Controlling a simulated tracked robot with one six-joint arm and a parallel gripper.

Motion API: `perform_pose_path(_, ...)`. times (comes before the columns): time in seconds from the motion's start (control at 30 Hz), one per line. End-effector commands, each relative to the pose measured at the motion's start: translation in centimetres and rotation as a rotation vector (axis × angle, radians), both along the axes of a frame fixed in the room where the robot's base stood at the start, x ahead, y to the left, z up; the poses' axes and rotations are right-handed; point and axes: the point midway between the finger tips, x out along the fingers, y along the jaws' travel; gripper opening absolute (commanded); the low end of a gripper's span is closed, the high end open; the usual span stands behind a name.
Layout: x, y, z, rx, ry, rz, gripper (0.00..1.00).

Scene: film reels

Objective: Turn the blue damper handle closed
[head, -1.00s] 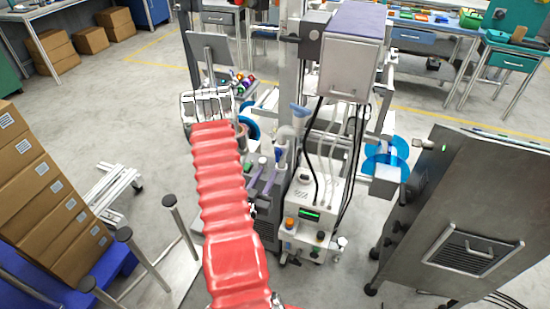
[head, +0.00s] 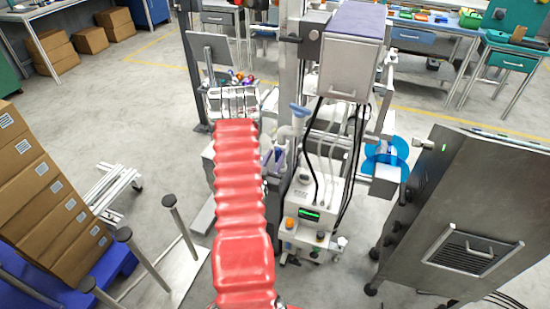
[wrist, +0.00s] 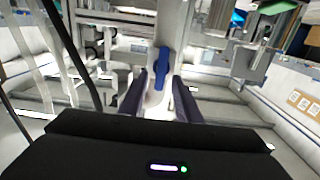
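The blue damper handle (wrist: 161,66) stands upright in the wrist view, on a pale fitting, just ahead of and between my fingertips. My gripper (wrist: 160,80) is open; its two dark purple fingers lie left and right of the handle, with no clear contact. I cannot tell how deep the handle sits between them. In the head view a blue piece (head: 299,110) tops a white pipe; I cannot tell if it is the same handle. My gripper (head: 273,158) is left of that pipe, partly hidden by my red-sleeved arm.
A white machine with a green display (head: 308,213) and hoses stands beside my arm. A grey box (head: 350,60) overhangs above it. Blue reels (head: 385,158) are to the right, near a large metal cabinet (head: 465,220).

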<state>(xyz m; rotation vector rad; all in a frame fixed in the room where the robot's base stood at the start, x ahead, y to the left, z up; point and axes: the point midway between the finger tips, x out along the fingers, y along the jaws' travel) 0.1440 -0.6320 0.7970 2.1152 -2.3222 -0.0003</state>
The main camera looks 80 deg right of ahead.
Motion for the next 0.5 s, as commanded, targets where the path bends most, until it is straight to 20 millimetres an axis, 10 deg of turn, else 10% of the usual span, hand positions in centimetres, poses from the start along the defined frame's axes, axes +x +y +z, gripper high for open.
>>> perform_pose_path(0.5,0.03,0.05,0.0,0.0,0.0,0.001,0.0)
